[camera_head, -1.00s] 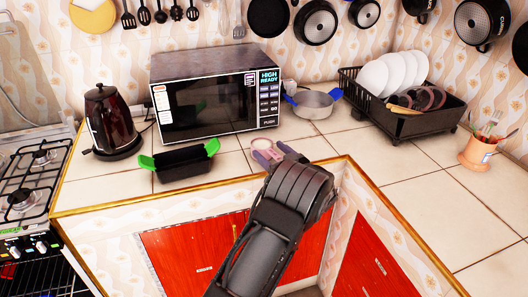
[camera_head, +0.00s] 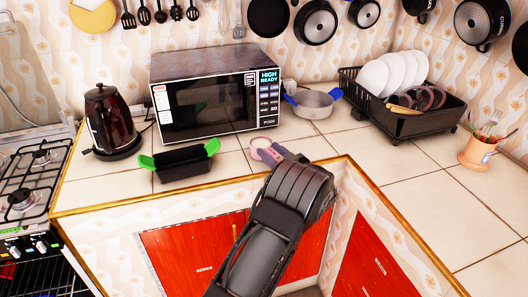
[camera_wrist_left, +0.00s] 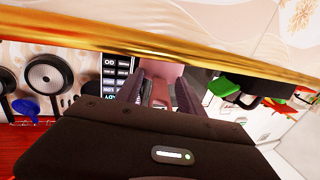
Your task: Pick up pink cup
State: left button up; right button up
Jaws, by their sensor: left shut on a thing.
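The pink cup (camera_head: 260,143) is on the counter in front of the microwave, partly hidden behind my left gripper (camera_head: 276,154) in the head view. It also shows in the left wrist view (camera_wrist_left: 166,72), between the two grey fingers of the left gripper (camera_wrist_left: 159,92). The left gripper is shut on the cup. I cannot tell whether the cup's base touches the counter. My right gripper is in neither view.
The microwave (camera_head: 215,92) stands behind the cup. A black pot with green handles (camera_head: 183,164) is to the left, and a grey pan with blue handles (camera_head: 313,104) to the right behind. A dish rack (camera_head: 405,122) is farther right. The counter's gold edge (camera_head: 150,194) runs in front.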

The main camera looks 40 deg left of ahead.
aim_at(274, 152)
pick_arm(q)
grip_shut()
dwell(0.3)
jog(key=shift+r, duration=0.2)
dwell(0.4)
jog(key=shift+r+b, duration=0.35)
jog(key=shift+r, duration=4.4)
jog(key=shift+r, duration=0.1)
jog(key=shift+w+d+m+t, duration=0.15)
jog(key=shift+d+m+t, duration=0.15)
jog(key=shift+d+t, duration=0.25)
jog(key=s+d+f+m+t+h, duration=0.1)
jog(key=d+f+m+t+h, duration=0.2)
jog(key=d, duration=0.6)
jog(key=s+d+f+m+t+h, duration=0.2)
jog(key=d+f+m+t+h, duration=0.2)
jog(key=d+h, duration=0.4)
jog(key=s+d+f+m+t+h, duration=0.1)
jog(key=d+f+m+t+h, duration=0.3)
jog(key=d, duration=0.7)
jog(key=f+m+h, duration=0.1)
jog(key=m+h, duration=0.1)
jog(key=shift+s+d+m, duration=0.2)
jog(key=shift+d+m, duration=0.1)
